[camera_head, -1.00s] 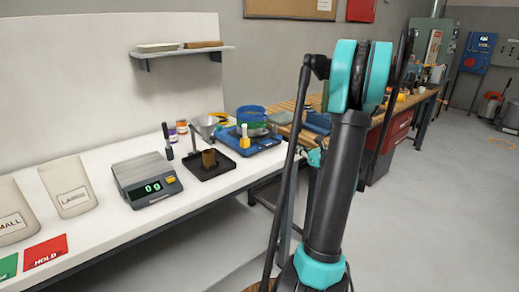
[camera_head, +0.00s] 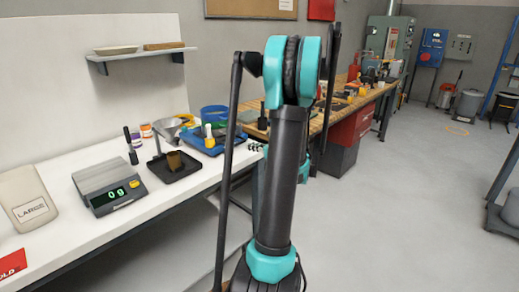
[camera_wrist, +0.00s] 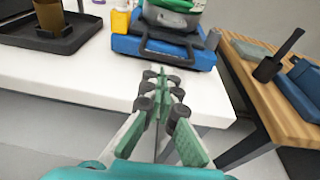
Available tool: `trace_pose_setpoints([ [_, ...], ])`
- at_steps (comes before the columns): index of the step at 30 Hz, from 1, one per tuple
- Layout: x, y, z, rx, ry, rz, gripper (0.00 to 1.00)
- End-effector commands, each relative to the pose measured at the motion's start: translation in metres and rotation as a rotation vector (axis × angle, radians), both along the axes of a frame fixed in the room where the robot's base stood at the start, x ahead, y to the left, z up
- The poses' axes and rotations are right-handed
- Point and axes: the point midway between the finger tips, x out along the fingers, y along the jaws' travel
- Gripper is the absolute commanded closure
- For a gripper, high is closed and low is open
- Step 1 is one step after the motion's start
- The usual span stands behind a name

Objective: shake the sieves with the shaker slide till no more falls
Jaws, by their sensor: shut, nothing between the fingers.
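The sieves (camera_head: 214,112), a stack with a blue rim and green below, stand on the blue shaker (camera_head: 205,145) at the right end of the white bench. In the wrist view the lower sieve part (camera_wrist: 172,14) sits on the shaker base (camera_wrist: 165,50), which has a dark handle-like bar (camera_wrist: 172,48) at its front. A yellow-bodied piece with a white top (camera_head: 209,136) stands at the shaker's front. My gripper (camera_wrist: 160,85) is shut and empty, in front of the shaker near the bench edge, apart from it. The sieve tops are cut off in the wrist view.
A black tray (camera_head: 186,172) with a brown cup and a scale (camera_head: 104,185) reading 0 g stand left on the bench. A wooden workbench (camera_wrist: 275,95) with a dark mallet-like tool (camera_wrist: 279,56) stands right. The floor (camera_head: 400,220) at right is largely clear.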

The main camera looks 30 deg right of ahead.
Motion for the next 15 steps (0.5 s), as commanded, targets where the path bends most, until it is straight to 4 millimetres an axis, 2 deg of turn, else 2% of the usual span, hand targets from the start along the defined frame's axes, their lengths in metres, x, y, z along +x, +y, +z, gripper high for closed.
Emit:
trace_pose_setpoints([
  [6,0.032,0.013,-0.008,-0.001,-0.001,0.002,1.0],
  [15,0.048,0.018,-0.011,-0.001,0.0,0.0,1.0],
])
